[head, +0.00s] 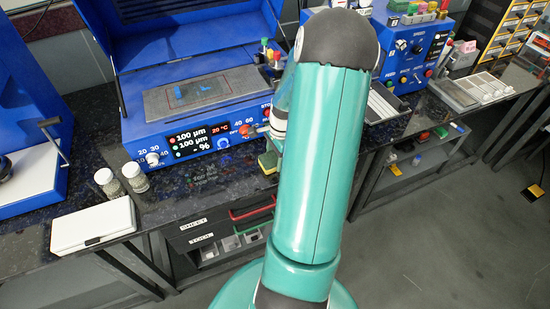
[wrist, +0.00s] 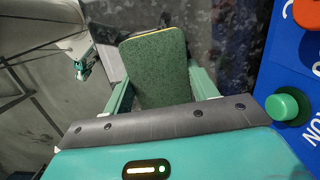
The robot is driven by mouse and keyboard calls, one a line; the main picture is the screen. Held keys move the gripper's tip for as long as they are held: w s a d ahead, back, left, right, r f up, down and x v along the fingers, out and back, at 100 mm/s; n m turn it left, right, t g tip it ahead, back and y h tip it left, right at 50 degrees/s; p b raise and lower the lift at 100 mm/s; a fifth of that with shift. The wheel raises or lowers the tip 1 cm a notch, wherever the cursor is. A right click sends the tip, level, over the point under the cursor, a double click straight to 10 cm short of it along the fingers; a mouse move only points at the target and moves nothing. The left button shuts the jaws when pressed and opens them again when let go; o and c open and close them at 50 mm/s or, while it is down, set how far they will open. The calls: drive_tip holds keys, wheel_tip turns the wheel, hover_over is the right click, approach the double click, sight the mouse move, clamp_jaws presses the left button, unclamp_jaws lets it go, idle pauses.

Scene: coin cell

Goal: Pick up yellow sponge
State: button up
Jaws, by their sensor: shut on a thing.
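The sponge (wrist: 157,70) is between the two fingers of my gripper (wrist: 161,88) in the wrist view. Its dark green scouring face is towards the camera, and a thin yellow edge shows along its top. My gripper is shut on it, with one pale green finger at each side. In the head view a small part of the sponge (head: 268,162), yellow and green, shows left of my arm, just in front of the blue machine. My arm hides most of the gripper there, and I cannot tell whether the sponge touches the bench.
The blue machine (head: 205,139) with a display and knobs stands close behind the sponge. Its green button (wrist: 284,106) is near my gripper's right side in the wrist view. Two jars (head: 121,181) and a white box (head: 93,226) stand on the dark bench to the left.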

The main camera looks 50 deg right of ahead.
sight(274, 158)
drive_tip(key=shift+r, duration=0.35)
wheel_tip(274, 158, up, 3)
drive_tip(key=shift+f, duration=0.2)
drive_tip(key=s+a+r, duration=0.9)
drive_tip(key=a, duration=0.1)
drive_tip(key=shift+s+r, duration=0.2)
drive_tip(key=shift+s, duration=0.2)
